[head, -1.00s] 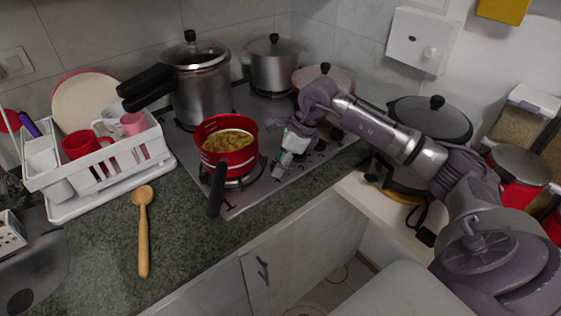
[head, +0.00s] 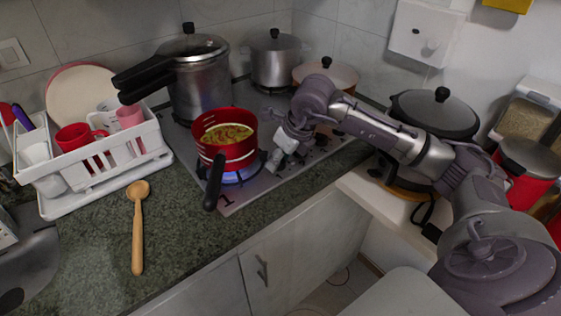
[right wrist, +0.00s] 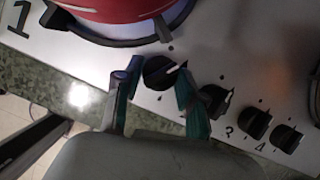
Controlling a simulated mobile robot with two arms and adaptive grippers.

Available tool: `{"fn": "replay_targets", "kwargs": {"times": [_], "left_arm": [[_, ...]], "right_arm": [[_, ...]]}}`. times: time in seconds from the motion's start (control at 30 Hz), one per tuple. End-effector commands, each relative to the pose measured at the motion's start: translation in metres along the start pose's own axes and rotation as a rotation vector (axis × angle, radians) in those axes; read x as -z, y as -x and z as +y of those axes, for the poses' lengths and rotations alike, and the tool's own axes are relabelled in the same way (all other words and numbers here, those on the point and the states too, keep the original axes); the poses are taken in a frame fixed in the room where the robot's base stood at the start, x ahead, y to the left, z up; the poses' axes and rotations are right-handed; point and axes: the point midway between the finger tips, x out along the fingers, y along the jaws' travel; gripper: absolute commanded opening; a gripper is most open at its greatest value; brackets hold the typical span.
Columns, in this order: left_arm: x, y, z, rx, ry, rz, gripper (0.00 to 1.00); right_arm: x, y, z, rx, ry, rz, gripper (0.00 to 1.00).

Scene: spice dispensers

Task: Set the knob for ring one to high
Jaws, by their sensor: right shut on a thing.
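My right gripper (head: 274,162) is at the front edge of the stove (head: 246,192), to the right of the red pot (head: 226,150). In the right wrist view the gripper (right wrist: 158,92) has its fingers on either side of a black knob (right wrist: 163,73) with a white pointer line. It is shut on this knob, the one nearest the ring marked 1. The red pot holds food and sits on ring one, and a blue flame (head: 238,174) burns under it. In the head view the gripper hides the knob. My left gripper is not in view.
Several other black knobs (right wrist: 257,124) run along the stove edge beside the gripper. The pot's black handle (head: 213,182) reaches over the counter. A wooden spoon (head: 137,228) lies on the counter beside the white dish rack (head: 100,190). A pressure cooker (head: 197,85) stands behind.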

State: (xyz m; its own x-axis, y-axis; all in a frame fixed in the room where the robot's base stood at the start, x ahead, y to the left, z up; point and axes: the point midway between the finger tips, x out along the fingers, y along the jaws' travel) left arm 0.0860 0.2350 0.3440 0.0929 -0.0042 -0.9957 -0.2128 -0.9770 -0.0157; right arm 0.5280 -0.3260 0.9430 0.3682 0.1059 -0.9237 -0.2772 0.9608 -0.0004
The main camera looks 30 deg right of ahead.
Motion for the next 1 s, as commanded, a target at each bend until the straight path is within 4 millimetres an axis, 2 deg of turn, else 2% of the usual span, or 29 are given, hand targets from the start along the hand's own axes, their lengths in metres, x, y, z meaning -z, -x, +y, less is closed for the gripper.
{"fn": "replay_targets", "kwargs": {"times": [0.43, 1.0], "left_arm": [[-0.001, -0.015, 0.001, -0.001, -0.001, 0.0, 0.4], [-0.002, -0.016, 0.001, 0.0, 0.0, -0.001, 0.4]], "right_arm": [[-0.001, 0.0, 0.001, 0.097, -0.23, -0.003, 0.05], [-0.001, 0.001, 0.001, 0.113, -0.27, -0.002, 0.05]]}}
